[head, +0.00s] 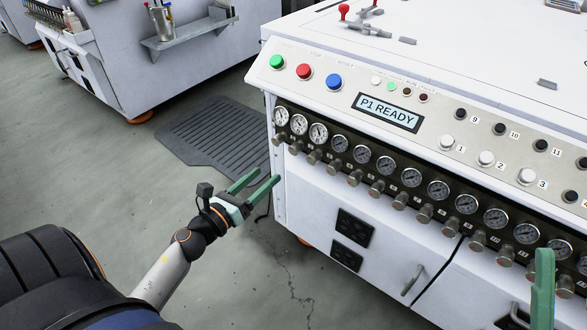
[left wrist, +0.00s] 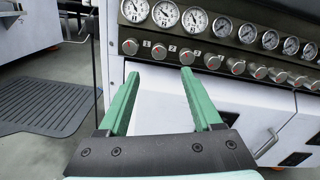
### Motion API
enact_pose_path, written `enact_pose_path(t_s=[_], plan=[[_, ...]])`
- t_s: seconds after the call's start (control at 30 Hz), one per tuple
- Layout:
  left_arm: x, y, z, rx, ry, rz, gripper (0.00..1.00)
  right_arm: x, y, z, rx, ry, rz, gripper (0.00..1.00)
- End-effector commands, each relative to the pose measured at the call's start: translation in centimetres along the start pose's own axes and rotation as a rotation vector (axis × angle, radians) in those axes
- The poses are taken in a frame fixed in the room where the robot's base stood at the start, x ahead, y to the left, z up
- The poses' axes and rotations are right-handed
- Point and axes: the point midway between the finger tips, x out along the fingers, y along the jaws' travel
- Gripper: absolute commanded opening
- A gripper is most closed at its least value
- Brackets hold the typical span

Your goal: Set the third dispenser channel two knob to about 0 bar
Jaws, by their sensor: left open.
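A row of knobs runs under a row of gauges on the white machine's front; the labels by most knobs are too small to read, so I cannot tell which knob is the third dispenser channel two knob. In the left wrist view, white-faced gauges (left wrist: 166,14) stand above knobs marked 1, 2 and 3, such as knob 2 (left wrist: 158,51); smaller dark-faced gauges (left wrist: 247,34) follow to the right. My left gripper (head: 267,176) is open and empty, apart from the knobs, near the row's left end. One green finger of my right gripper (head: 543,285) shows at the lower right.
A display (head: 388,113) reads "P1 READY" above the gauges, near green, red and blue buttons (head: 304,72). Door handles (head: 413,279) stick out below the knobs. A dark mat (head: 205,140) lies on the floor. Another machine (head: 110,60) stands behind.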

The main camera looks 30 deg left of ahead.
Motion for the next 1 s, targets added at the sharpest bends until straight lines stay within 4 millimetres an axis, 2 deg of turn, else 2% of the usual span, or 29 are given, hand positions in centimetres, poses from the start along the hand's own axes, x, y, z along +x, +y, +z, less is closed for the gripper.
enact_pose_path(t_s=[0.03, 0.27, 0.7, 1.0], plan=[[0.1, 0.3, -0.6, 0.036, -0.001, -0.005, 0.66, -0.4, -0.2, -0.1, -0.004, 0.022, -0.003, 0.50], [1.8, 0.3, -0.2, 0.079, -0.002, -0.011, 0.66, -0.2, -0.2, -0.8, -0.008, 0.041, -0.005, 0.50], [9.6, 0.2, -0.3, 0.074, -0.003, -0.009, 0.66, -0.1, -0.1, -0.8, -0.006, 0.039, -0.004, 0.50], [12.3, 0.2, -0.4, 0.073, -0.001, -0.008, 0.66, -0.3, -0.2, -0.6, -0.007, 0.037, -0.005, 0.50]])
